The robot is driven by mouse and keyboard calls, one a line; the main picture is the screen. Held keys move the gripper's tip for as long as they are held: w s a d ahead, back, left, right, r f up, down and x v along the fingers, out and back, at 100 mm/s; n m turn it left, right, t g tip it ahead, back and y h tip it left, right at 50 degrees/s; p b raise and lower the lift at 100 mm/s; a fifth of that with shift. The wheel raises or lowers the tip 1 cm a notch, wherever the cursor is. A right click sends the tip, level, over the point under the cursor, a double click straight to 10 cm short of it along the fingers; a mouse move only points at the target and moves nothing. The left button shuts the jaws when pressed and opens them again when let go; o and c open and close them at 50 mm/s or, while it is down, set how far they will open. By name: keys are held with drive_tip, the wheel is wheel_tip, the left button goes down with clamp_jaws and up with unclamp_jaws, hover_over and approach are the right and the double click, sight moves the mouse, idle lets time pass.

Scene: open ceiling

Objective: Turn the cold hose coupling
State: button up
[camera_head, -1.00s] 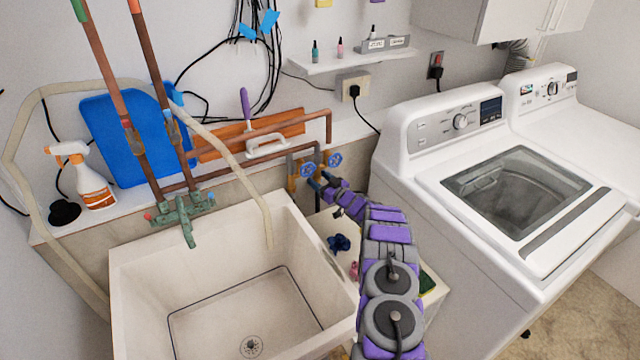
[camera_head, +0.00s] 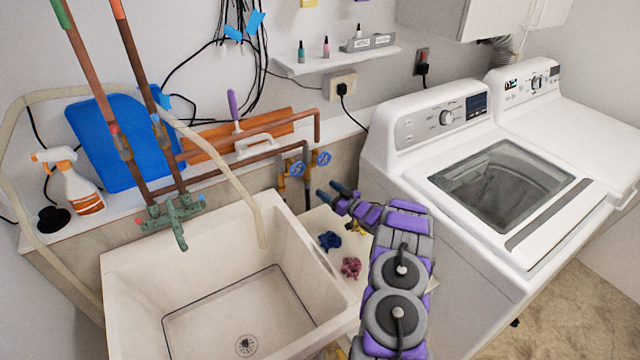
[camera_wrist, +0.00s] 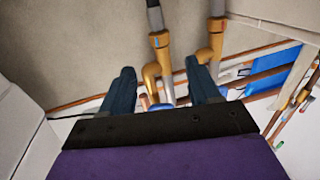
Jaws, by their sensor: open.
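Two brass valves with blue handles stand on the wall behind the sink, the left one (camera_head: 297,168) and the right one (camera_head: 323,158). In the wrist view two brass couplings with hoses hang above my fingers: one with a blue mark (camera_wrist: 160,40) and one with an orange mark (camera_wrist: 217,24). No label tells which is cold. My gripper (camera_head: 330,191) is open and empty, just in front of and below the valves. In the wrist view its dark fingers (camera_wrist: 161,88) are apart, with the blue-marked coupling beyond the gap between them. Neither finger visibly touches a coupling.
A utility sink (camera_head: 250,270) lies left of my arm and a washing machine (camera_head: 500,200) stands to the right. Copper pipes (camera_head: 270,135) run along the wall.

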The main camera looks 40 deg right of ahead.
drive_tip(key=s+d+p, duration=0.2)
drive_tip(key=s, duration=0.6)
drive_tip(key=w+a+r+g+h, duration=0.1)
drive_tip(key=w+r, duration=0.1)
drive_tip(key=r, duration=0.2)
drive_tip(key=w+a+r+g+h+p, duration=0.1)
drive_tip(key=w+r+h, duration=0.1)
drive_tip(key=r, duration=0.3)
drive_tip(key=w+a+r+m+g+h, duration=0.1)
drive_tip(key=w+r, duration=0.3)
drive_tip(key=shift+a+r+g+h+p, duration=0.3)
drive_tip(key=shift+g, duration=0.1)
drive_tip(key=s+a+r+m+g+h+p, duration=0.1)
drive_tip(key=s+a+r+g, duration=0.4)
drive_tip(key=a+r, duration=0.5)
drive_tip(key=shift+s+r+m+h+p, duration=0.2)
drive_tip(key=shift+s+m+h+p, duration=0.15)
drive_tip(key=shift+s+p, duration=0.2)
